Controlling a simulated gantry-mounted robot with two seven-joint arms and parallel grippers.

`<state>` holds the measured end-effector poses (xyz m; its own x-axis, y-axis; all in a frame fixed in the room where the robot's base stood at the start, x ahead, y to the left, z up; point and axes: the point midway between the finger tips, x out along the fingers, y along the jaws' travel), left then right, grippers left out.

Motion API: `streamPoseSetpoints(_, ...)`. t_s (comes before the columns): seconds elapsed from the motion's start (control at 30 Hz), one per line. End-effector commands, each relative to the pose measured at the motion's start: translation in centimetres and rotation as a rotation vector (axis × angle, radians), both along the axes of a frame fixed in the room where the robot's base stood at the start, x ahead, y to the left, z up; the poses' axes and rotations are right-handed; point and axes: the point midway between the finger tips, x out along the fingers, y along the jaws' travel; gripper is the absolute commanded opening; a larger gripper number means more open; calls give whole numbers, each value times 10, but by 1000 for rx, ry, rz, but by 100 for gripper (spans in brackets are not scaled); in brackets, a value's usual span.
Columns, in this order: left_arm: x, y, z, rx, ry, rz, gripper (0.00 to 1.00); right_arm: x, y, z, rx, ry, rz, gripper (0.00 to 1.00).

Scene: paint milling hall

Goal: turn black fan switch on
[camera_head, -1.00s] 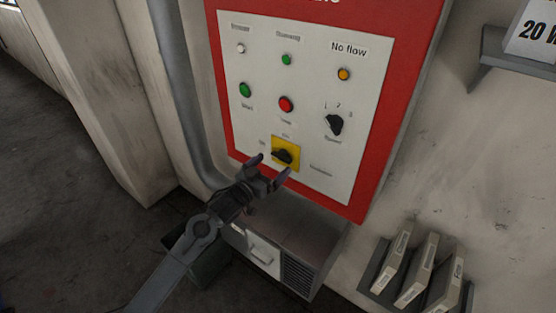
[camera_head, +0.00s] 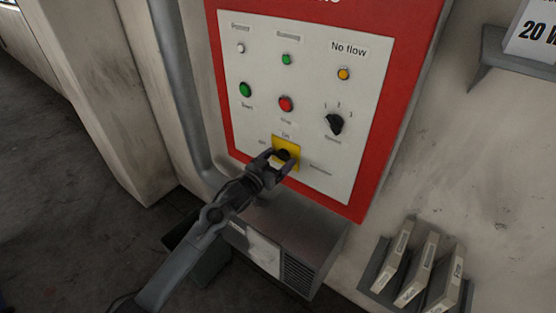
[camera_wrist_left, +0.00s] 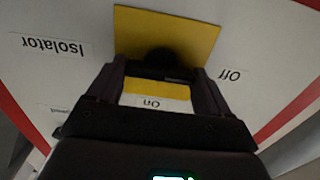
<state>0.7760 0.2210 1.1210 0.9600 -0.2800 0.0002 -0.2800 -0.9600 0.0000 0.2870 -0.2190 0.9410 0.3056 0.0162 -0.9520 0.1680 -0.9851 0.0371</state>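The black switch (camera_head: 284,154) sits on a yellow square plate (camera_head: 280,142) low on the light panel, with labels "On" above, "Off" left and "Isolator" right. My left gripper (camera_head: 279,160) is at the plate, its two fingers apart on either side of the switch. In the left wrist view, the yellow plate (camera_wrist_left: 165,32) appears upside down, and the switch (camera_wrist_left: 160,58) is a dark shape between the spread fingers (camera_wrist_left: 160,82). Contact between fingers and switch cannot be made out. The switch handle's angle is mostly hidden. My right gripper is not in view.
Above are a green button (camera_head: 245,90), a red button (camera_head: 286,103), several small lamps and a black speed knob (camera_head: 335,124). A grey box (camera_head: 290,240) juts out below the panel. A rack with binders (camera_head: 415,270) hangs at lower right.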

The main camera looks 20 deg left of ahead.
Motion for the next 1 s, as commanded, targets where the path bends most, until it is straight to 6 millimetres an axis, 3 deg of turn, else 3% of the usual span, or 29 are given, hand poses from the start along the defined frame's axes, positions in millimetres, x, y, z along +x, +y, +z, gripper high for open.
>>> streamPoseSetpoints(0.03,0,0,0,0,0,0,59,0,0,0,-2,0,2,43)
streamPoseSetpoints(0.1,0,0,0,0,0,0,49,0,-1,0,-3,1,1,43)
streamPoseSetpoints(0.47,0,0,-1,57,-16,-1,49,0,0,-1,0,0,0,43)
streamPoseSetpoints(1.0,0,0,-1,474,-138,0,49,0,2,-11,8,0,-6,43)
